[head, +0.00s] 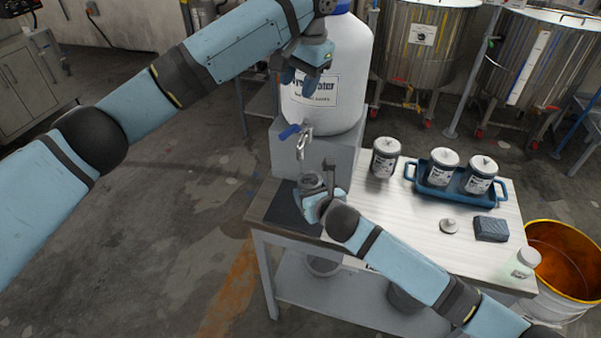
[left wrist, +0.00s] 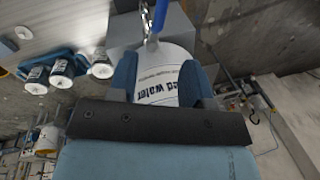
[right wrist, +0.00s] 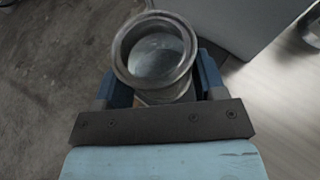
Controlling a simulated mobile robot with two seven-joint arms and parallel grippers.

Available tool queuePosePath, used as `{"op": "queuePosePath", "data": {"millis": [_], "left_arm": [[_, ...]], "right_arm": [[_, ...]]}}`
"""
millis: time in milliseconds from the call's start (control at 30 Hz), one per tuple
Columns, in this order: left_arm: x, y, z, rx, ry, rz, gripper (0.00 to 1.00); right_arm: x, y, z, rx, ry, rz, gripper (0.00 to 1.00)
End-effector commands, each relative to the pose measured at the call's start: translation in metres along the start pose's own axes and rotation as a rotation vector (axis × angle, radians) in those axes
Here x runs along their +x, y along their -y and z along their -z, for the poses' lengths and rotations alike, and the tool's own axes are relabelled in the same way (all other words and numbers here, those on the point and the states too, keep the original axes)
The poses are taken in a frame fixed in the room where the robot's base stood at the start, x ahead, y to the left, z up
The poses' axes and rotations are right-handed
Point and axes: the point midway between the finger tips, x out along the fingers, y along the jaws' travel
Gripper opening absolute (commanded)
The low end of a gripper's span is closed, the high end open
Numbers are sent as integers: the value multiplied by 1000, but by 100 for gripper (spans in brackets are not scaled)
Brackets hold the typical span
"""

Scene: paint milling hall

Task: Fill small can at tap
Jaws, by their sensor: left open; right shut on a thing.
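The small can (head: 311,183) is open-topped grey metal. My right gripper (head: 318,196) is shut on it and holds it roughly upright below the tap. The can's open mouth (right wrist: 155,52) shows in the right wrist view; its inside is grey, and I cannot tell whether it holds water. The metal tap (head: 305,146) with its blue lever (head: 289,131) sticks out from the white water container (head: 345,70). The lever points left in the head view. My left gripper (head: 306,88) is open and empty, above the tap and lever. The lever (left wrist: 160,15) also shows in the left wrist view.
A lidded can (head: 385,158) and a blue tray (head: 432,190) with two lidded cans stand on the table (head: 400,230). A small lid (head: 449,226), a blue block (head: 491,229) and a bottle (head: 522,262) are nearer. A dark mat (head: 284,208) lies below the tap.

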Motion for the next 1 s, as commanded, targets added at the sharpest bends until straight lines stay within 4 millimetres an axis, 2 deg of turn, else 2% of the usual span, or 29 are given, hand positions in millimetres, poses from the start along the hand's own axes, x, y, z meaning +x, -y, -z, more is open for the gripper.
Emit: {"op": "queuePosePath", "data": {"millis": [67,267,367,467,500,700,800,1000], "left_arm": [[0,0,0,0,0,0,45],[0,0,0,0,0,0,45],[0,-2,0,1,0,5,27],[-2,-14,2,8,3,41,4],[-4,-24,3,12,5,68,0],[-2,-78,4,20,13,279,0],[4,-97,3,15,12,382,0],[12,-113,-1,3,3,506,0]], "right_arm": [[-6,0,2,-1,0,-1,41],[-6,0,2,0,0,0,41],[-6,0,2,0,0,0,41],[-6,0,2,0,0,0,41],[-6,0,2,0,0,0,41],[-6,0,2,0,0,0,41],[-6,0,2,0,1,0,41],[-6,0,2,0,1,0,41]]}}
